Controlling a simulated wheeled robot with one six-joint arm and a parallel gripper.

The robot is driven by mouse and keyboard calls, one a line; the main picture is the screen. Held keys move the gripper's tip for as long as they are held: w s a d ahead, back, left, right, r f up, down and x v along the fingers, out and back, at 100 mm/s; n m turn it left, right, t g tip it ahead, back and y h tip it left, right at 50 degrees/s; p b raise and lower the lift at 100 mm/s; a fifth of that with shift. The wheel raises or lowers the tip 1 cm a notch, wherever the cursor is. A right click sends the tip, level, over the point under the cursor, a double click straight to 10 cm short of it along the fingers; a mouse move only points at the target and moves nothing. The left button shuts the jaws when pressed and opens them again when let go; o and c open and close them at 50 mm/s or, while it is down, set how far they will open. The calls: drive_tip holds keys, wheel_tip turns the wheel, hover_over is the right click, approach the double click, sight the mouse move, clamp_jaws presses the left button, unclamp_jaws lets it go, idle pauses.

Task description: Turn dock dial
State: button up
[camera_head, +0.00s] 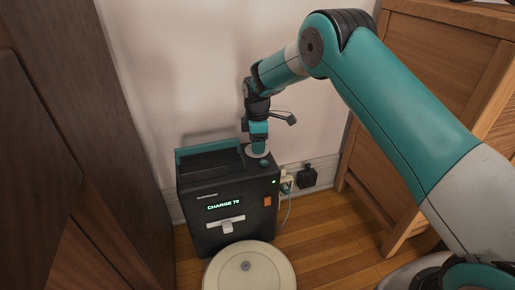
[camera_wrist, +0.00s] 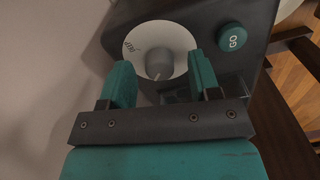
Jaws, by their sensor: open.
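The dock (camera_head: 228,208) is a dark box on the floor against the wall, with a lit display (camera_head: 223,204) reading "CHARGE 70". The dial is a grey knob (camera_wrist: 158,64) on a round white plate (camera_wrist: 178,38) on the dock's top; in the head view the plate (camera_head: 257,150) shows under my gripper. My gripper (camera_wrist: 160,78) is open, one teal finger on each side of the knob in the wrist view. It points down at the dial, and I cannot tell whether either finger touches it. A green GO button (camera_wrist: 232,38) sits beside the dial.
A round pale robot vacuum (camera_head: 248,268) lies in front of the dock. A wall socket with a plug (camera_head: 287,182) and a black adapter (camera_head: 307,177) is at the right. A dark wooden cabinet (camera_head: 75,130) stands left, a lighter wooden one (camera_head: 440,80) right.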

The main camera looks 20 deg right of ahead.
drive_tip(key=shift+f, duration=0.35)
drive_tip(key=c, duration=0.9)
